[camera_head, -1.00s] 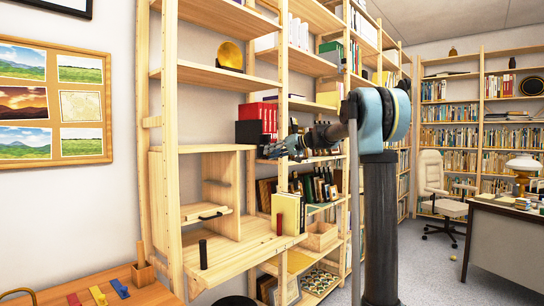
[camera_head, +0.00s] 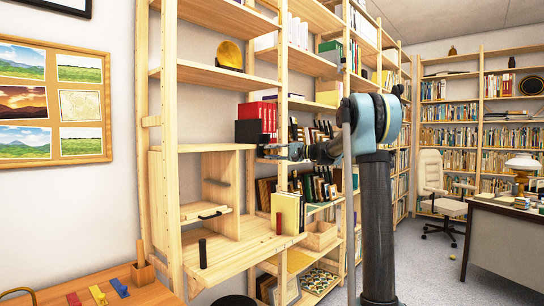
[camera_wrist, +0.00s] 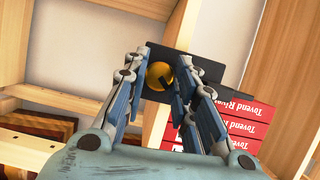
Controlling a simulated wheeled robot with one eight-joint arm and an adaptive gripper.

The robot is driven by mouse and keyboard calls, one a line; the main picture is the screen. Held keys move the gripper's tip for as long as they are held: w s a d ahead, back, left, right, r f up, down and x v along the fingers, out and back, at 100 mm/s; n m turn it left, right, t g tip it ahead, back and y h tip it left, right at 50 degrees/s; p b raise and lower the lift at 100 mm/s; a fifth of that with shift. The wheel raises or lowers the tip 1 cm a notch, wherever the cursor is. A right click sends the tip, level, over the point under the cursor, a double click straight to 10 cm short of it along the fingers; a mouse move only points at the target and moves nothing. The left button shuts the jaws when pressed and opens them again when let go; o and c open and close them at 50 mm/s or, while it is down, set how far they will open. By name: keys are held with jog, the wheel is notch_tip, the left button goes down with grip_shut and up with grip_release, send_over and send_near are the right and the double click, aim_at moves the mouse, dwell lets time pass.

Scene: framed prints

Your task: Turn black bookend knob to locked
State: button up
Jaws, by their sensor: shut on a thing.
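The black bookend (camera_head: 248,131) stands on a shelf at the left end of the red books in the head view. In the wrist view the bookend (camera_wrist: 208,68) is a dark block behind the fingertips. A round gold knob (camera_wrist: 158,76) on it sits between my two fingers, with a small dark mark at its right side. My gripper (camera_wrist: 160,80) is shut on this knob. In the head view my gripper (camera_head: 264,151) is just below the bookend, and the knob is not clearly visible there.
Several red books (camera_wrist: 238,122) stand beside the bookend. Shelf boards and uprights (camera_head: 282,100) closely surround my gripper. A lower ledge (camera_head: 235,250) carries a dark cylinder (camera_head: 203,253).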

jog(key=shift+f+m, duration=0.15)
jog(key=shift+m, duration=0.15)
dwell(0.4)
jog(key=o, duration=1.1)
jog(key=shift+c, duration=0.2)
jog(key=shift+d, duration=0.1)
jog(key=v, duration=1.1)
jog(key=shift+d, duration=0.4)
jog(key=shift+s+f, duration=0.2)
